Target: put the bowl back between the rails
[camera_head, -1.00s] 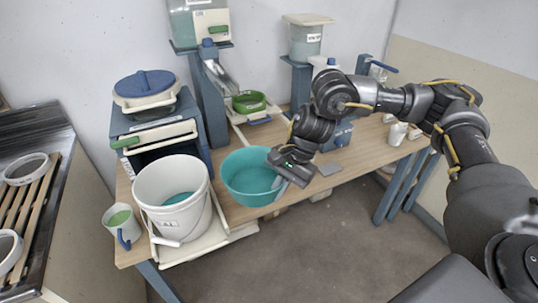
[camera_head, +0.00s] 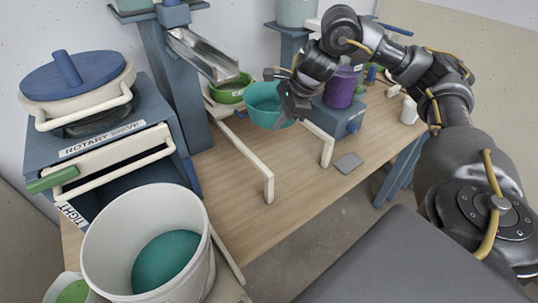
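The teal bowl (camera_head: 262,103) is upright near the back of the table. My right gripper (camera_head: 288,107) is at its right rim and looks shut on it; its fingertips are small and dark here. Two cream rails run forward from the back, the left rail (camera_head: 246,160) and the right rail (camera_head: 318,142). In the picture the bowl lies between their far ends. I cannot tell whether it rests there or is held just above. My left gripper is not in view.
A green bowl (camera_head: 231,93) stands just behind left, under a metal chute (camera_head: 203,55). A purple container (camera_head: 340,90) is close on the right. A white bucket (camera_head: 150,245) and the rotary sieve (camera_head: 100,140) fill the left. The table (camera_head: 300,185) in front of the rails is mostly clear.

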